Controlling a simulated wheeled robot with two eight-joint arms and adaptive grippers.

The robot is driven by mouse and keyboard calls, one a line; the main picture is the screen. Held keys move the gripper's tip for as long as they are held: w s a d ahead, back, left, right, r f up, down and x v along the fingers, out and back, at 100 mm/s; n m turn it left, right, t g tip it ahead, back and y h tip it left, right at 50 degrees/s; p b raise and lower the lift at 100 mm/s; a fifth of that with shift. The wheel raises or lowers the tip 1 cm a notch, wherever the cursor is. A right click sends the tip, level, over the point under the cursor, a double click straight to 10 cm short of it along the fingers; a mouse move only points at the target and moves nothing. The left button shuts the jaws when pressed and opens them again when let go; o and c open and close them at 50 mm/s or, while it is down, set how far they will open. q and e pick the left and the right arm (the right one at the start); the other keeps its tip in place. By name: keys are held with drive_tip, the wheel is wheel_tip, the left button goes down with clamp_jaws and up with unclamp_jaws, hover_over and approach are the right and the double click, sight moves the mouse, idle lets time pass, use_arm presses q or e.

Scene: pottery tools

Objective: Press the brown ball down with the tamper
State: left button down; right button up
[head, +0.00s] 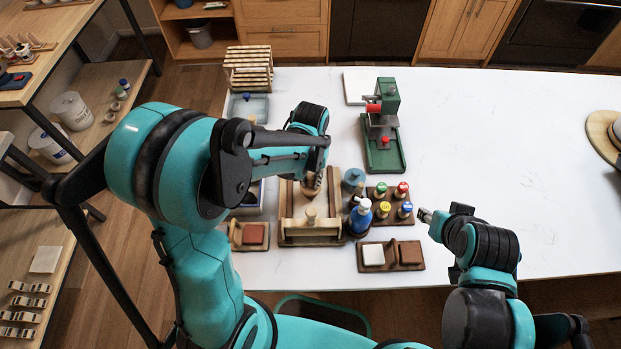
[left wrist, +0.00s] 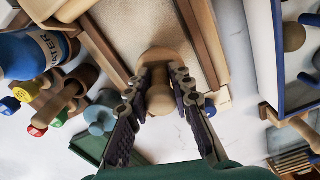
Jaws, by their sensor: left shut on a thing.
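My left gripper (head: 314,172) is over the wooden tray (head: 287,205) near the middle of the table's front part. In the left wrist view its fingers (left wrist: 160,100) are shut on the round wooden knob of the tamper (left wrist: 159,98). The tamper's wider tan base (left wrist: 165,57) shows beyond the fingers, over the tray's pale bed. Part of the tamper (head: 311,189) also shows below the gripper in the head view. I cannot make out the brown ball. My right gripper (head: 426,215) hangs right of the colored-cap jars, apart from the tray; its opening is unclear.
A blue water bottle (head: 360,215) and a rack of colored-cap jars (head: 381,194) stand close right of the tray. Stamp blocks (head: 390,255) lie in front. A green press (head: 383,135) stands behind.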

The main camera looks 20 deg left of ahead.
use_arm(q)
drive_tip(key=shift+r, duration=0.1)
drive_tip(key=shift+r+p, duration=0.7)
drive_tip(key=shift+r, duration=0.2)
drive_tip(key=shift+f, duration=0.2)
drive_tip(key=shift+f+b, duration=0.35)
drive_tip(key=shift+b, duration=0.2)
drive_tip(key=shift+f+b, duration=0.5)
drive_tip(key=shift+f, duration=0.05)
drive_tip(key=shift+r, duration=0.1)
drive_tip(key=shift+r+p, duration=0.75)
drive_tip(key=shift+r, duration=0.15)
